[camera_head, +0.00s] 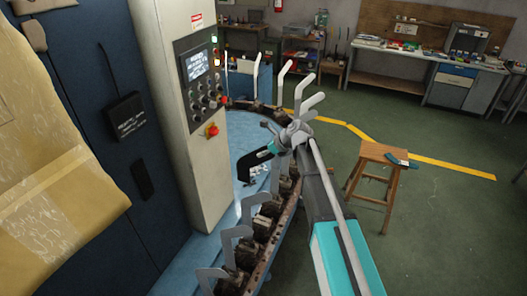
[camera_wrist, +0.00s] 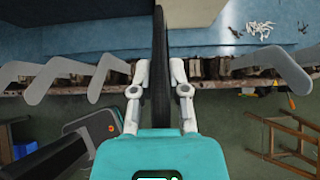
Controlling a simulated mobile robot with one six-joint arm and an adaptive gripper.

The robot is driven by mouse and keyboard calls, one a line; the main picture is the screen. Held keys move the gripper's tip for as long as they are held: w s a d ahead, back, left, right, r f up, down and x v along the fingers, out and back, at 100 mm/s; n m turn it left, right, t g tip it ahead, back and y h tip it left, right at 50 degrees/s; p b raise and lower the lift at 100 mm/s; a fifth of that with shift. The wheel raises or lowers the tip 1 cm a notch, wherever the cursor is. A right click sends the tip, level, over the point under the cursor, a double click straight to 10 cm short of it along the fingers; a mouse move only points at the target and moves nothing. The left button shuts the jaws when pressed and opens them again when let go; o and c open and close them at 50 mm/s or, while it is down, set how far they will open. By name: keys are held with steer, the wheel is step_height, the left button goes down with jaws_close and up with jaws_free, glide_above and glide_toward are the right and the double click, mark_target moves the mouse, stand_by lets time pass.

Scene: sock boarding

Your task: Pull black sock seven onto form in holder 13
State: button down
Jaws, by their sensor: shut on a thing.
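My gripper (camera_wrist: 159,72) is shut on the black sock (camera_wrist: 160,40), which shows edge-on as a dark upright strip between the fingers in the wrist view. In the head view the black sock (camera_head: 245,167) is a bent, flat shape left of my wrist, above the row of holders. Bare grey foot-shaped forms stand in the row, such as a near form (camera_head: 231,240) and a far form (camera_head: 285,70). The wrist view shows forms left (camera_wrist: 105,75) and right (camera_wrist: 285,68) of the sock. Holder numbers are not readable. My arm hides part of the row.
The control cabinet (camera_head: 190,150) with a screen and red button stands left of the row. A wooden stool (camera_head: 380,160) is to the right on the green floor. Small white pieces (camera_wrist: 260,29) lie on the blue surface. A workbench (camera_head: 400,60) is far back.

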mark_target(263, 163)
steer(key=shift+r, duration=0.1)
steer(key=shift+f+b, duration=2.8)
steer(key=shift+f, duration=0.1)
stand_by(0.3)
